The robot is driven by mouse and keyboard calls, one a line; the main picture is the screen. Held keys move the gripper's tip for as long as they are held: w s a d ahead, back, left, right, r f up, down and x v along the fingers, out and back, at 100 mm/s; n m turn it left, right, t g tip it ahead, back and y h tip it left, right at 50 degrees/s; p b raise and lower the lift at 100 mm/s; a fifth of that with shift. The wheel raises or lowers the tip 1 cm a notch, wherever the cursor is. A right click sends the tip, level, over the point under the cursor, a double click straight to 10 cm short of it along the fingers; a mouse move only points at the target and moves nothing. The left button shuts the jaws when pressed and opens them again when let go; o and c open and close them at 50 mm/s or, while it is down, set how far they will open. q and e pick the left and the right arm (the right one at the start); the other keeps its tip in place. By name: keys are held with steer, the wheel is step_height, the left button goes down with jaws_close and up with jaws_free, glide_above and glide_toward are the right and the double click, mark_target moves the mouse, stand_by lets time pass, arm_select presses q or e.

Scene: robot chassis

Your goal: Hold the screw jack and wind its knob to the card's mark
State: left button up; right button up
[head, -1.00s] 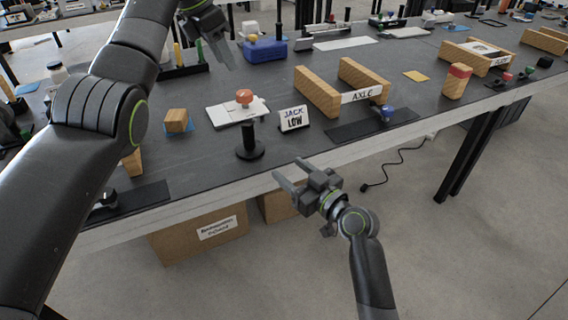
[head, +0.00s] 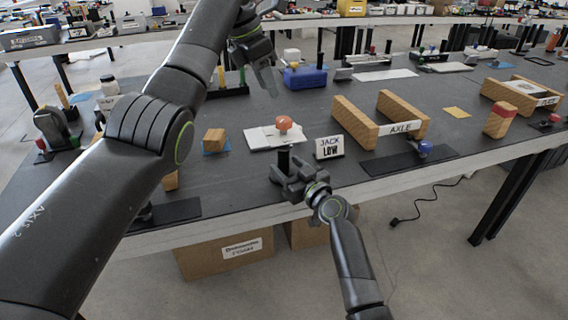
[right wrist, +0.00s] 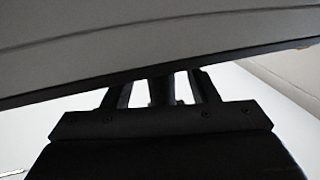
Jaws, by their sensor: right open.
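The screw jack has an orange knob (head: 284,123) on a black post (head: 284,158); its base is hidden behind my right gripper. The card (head: 328,147) reading "JACK LOW" stands just right of it. My right gripper (head: 287,172) is open at the post's lower part, coming from the front edge of the table. In the right wrist view a dark upright shape (right wrist: 160,88), probably the post, shows between the open fingers (right wrist: 160,94). My left gripper (head: 269,82) hangs above and behind the knob, apart from it; its finger gap is not clear.
A white sheet (head: 258,138) lies behind the jack. A wooden block (head: 214,139) on a blue pad is to the left. The wooden "AXLE" frame (head: 355,122) and a dark mat (head: 400,164) are to the right. The table's front edge (head: 400,186) runs below.

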steer(key=shift+x, duration=1.1)
steer(key=shift+c, duration=0.4)
jaws_close()
